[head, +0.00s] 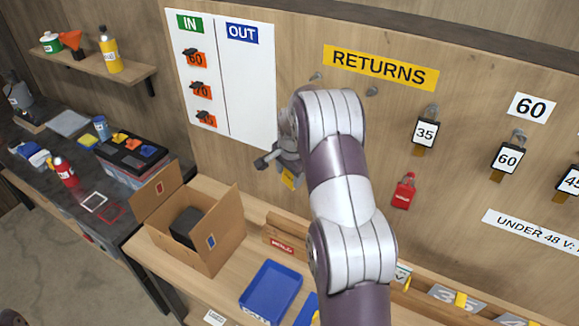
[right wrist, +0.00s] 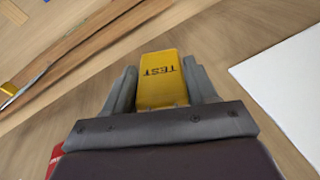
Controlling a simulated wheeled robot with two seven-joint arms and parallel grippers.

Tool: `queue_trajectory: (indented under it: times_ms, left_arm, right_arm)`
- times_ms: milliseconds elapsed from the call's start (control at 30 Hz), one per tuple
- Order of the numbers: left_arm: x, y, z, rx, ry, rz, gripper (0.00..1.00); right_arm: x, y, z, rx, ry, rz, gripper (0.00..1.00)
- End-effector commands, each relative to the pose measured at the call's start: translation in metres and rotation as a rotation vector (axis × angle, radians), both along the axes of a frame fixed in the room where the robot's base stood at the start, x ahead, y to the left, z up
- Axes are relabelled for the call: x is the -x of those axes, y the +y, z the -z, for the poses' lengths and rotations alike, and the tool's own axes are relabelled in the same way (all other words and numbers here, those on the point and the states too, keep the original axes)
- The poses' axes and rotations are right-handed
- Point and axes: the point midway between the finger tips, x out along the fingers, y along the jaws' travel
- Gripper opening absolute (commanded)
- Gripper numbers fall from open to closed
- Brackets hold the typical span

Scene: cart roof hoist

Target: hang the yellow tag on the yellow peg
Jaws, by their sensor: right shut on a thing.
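My right gripper (head: 287,170) is in front of the wall board, below and left of the yellow RETURNS sign. It is shut on a yellow tag (head: 288,179), which shows just below the fingers. In the right wrist view the tag (right wrist: 162,80) sits between the two fingers (right wrist: 160,88), its face reading TEST upside down. I cannot make out a yellow peg for certain; grey pegs (head: 372,91) stick out under the RETURNS sign (head: 381,67). My arm hides part of the wall. My left gripper is not in view.
The IN/OUT board (head: 250,85) with orange tags is left of my gripper. A red tag (head: 403,191) and several numbered black-framed tags hang to the right. Below are an open cardboard box (head: 222,245) and a blue tray (head: 271,291) on the bench.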

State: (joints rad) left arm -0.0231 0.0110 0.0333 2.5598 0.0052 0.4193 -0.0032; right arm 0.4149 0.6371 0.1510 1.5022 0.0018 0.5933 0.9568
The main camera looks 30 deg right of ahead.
Motion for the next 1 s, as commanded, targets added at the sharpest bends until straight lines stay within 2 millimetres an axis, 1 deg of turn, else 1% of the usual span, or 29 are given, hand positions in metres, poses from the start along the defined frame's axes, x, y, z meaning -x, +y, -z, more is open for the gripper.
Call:
queue_trajectory:
  times_ms: [1000]
  left_arm:
    - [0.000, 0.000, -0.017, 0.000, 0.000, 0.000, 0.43]
  right_arm:
    - [-0.038, -0.073, 0.005, 0.001, -0.001, 0.000, 0.23]
